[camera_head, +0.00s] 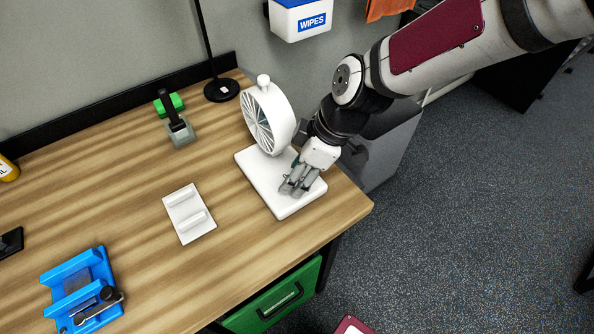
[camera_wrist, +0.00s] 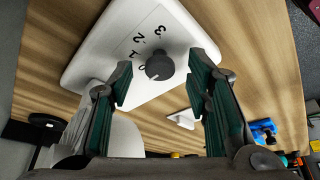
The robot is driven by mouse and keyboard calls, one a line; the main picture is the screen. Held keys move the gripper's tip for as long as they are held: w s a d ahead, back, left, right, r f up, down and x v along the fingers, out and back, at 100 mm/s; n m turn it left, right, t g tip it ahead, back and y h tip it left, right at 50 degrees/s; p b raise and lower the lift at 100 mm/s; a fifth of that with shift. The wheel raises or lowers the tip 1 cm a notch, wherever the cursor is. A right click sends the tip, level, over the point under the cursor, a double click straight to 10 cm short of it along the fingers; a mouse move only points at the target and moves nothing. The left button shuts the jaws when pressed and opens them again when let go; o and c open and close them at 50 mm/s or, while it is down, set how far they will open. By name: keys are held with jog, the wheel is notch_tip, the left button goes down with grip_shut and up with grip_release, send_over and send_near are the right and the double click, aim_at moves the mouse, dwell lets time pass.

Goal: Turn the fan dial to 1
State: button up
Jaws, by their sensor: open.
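The white desk fan (camera_head: 268,117) stands upright on its flat white base (camera_head: 255,172) near the table's right end. The dark round dial (camera_wrist: 159,67) sits on the base in the wrist view, with the numbers 0 to 3 printed in an arc beside it. A small pale mark shows at the dial's lower left edge; which number it matches is hard to tell. My gripper (camera_head: 297,187) is over the front part of the base and hides the dial in the head view. Its fingers (camera_wrist: 159,80) are open, one on each side of the dial, with gaps showing; no contact is visible.
A white holder (camera_head: 190,213) lies left of the base. A blue stand (camera_head: 82,285) is at the table's front left. A grey and green device (camera_head: 180,130) and a black lamp foot (camera_head: 221,90) are behind. The table's right edge (camera_head: 350,210) is close to the base.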

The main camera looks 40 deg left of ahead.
jog(key=shift+f, duration=0.1)
grip_shut()
jog(key=shift+s+m, duration=0.1)
jog(key=shift+m, duration=0.2)
jog(key=m, duration=0.1)
jog(key=m+t, duration=0.1)
jog(key=m, duration=0.1)
jog(key=m+t, duration=0.1)
jog(key=m, duration=0.1)
jog(key=shift+s+y, duration=0.25)
jog(key=shift+y, duration=0.05)
jog(key=shift+m+t+p, duration=0.7)
jog(key=shift+m+p, duration=0.05)
jog(key=shift+m, duration=0.85)
grip_release()
